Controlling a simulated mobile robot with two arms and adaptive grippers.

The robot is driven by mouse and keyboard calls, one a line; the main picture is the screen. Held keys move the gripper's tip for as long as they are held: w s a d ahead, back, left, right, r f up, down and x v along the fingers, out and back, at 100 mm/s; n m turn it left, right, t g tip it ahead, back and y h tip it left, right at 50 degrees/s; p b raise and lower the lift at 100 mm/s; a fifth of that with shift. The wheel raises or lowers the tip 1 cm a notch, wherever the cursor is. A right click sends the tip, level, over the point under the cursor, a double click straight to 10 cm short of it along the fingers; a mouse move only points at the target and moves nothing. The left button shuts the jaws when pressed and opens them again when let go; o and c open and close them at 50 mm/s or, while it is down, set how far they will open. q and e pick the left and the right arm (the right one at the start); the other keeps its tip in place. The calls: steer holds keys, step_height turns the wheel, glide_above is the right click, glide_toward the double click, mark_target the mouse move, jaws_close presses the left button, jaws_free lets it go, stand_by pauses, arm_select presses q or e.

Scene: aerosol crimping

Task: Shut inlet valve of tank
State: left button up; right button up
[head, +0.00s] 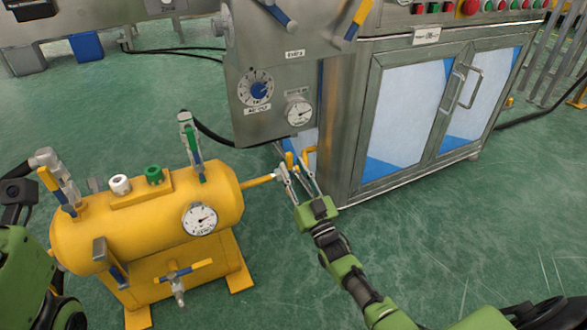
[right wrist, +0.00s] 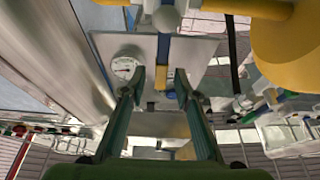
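The yellow tank (head: 150,215) stands at the left in the head view, and part of it shows at the upper right of the right wrist view (right wrist: 290,40). A yellow pipe (head: 259,181) leaves its right end toward the steel machine. A yellow valve handle (head: 290,160) shows at this pipe's far end, partly hidden by my right gripper (head: 293,170). In the right wrist view, a grey fitting (right wrist: 166,18) on the yellow pipe (right wrist: 230,8) lies above the fingertips. My right gripper is open, its fingers apart with nothing clearly held. My left gripper's fingers are out of view.
The steel machine (head: 345,130) with glass doors stands close behind and right of my right gripper. The green floor at the lower right is mostly clear.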

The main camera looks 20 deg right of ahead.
steer(key=v, duration=1.1)
steer(key=shift+s+f, duration=0.2)
